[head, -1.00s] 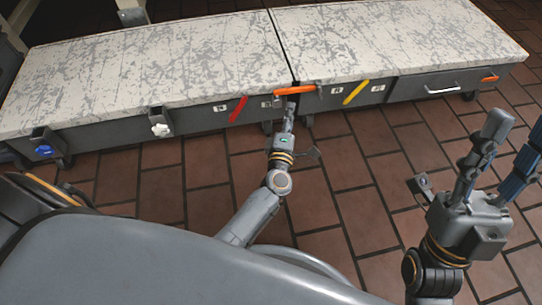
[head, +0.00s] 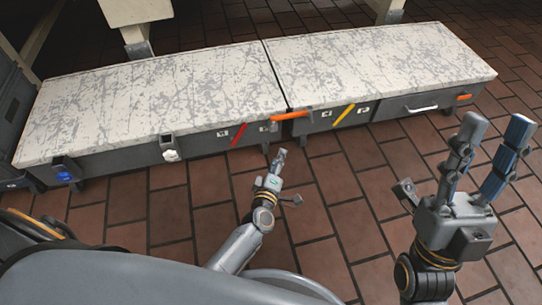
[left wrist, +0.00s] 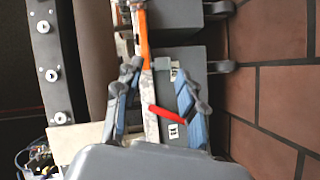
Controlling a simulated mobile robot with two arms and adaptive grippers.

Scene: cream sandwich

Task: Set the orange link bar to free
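The orange link bar (head: 291,115) lies across the seam between the two long low cabinets, close to level, its left end slightly lower. In the left wrist view it is the orange strip (left wrist: 144,40) beyond the fingertips. My left gripper (head: 279,156) is below and in front of the bar, apart from it. The left wrist view shows its fingers (left wrist: 157,78) spread with nothing held between them. My right gripper (head: 495,125) is open and empty at the right, away from the cabinets. Small labels beside the bar are unreadable.
A tilted red bar (head: 238,135) and a tilted yellow bar (head: 344,115) are on the cabinet fronts. A white knob (head: 170,154) and a blue knob (head: 66,175) stick out at left. A drawer handle (head: 422,108) is at right. Tiled floor in front is clear.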

